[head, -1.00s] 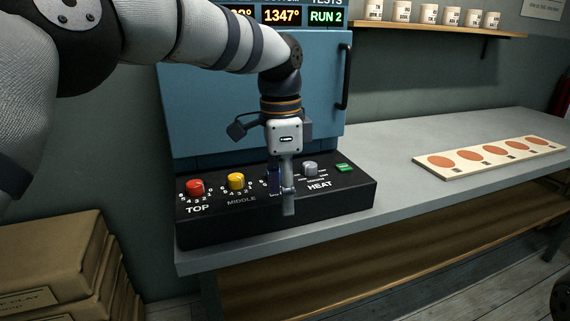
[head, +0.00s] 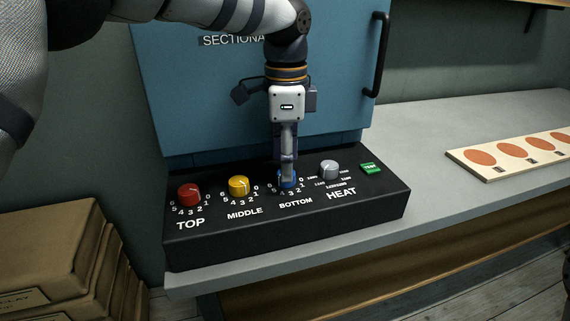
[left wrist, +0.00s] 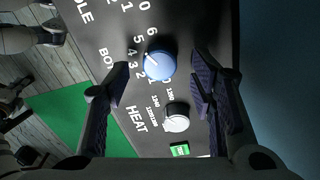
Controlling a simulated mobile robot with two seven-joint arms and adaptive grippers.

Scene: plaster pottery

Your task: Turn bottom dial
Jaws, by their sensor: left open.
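The blue bottom dial (head: 288,180) sits on the black control panel (head: 290,225), marked BOTTOM, partly hidden by my left gripper (head: 288,172). In the left wrist view the bottom dial (left wrist: 160,66) shows between and just ahead of the fingers, with a pale pointer line on its face. My left gripper (left wrist: 155,85) is open, with its two fingers apart on either side of the dial. I cannot tell whether either finger touches it. My right gripper is not in view.
The red top dial (head: 189,195) and yellow middle dial (head: 238,186) stand to the left. The grey heat dial (head: 329,170) and green test button (head: 371,168) stand to the right. The blue kiln door (head: 200,100) rises behind. A board with orange discs (head: 515,154) lies on the grey table.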

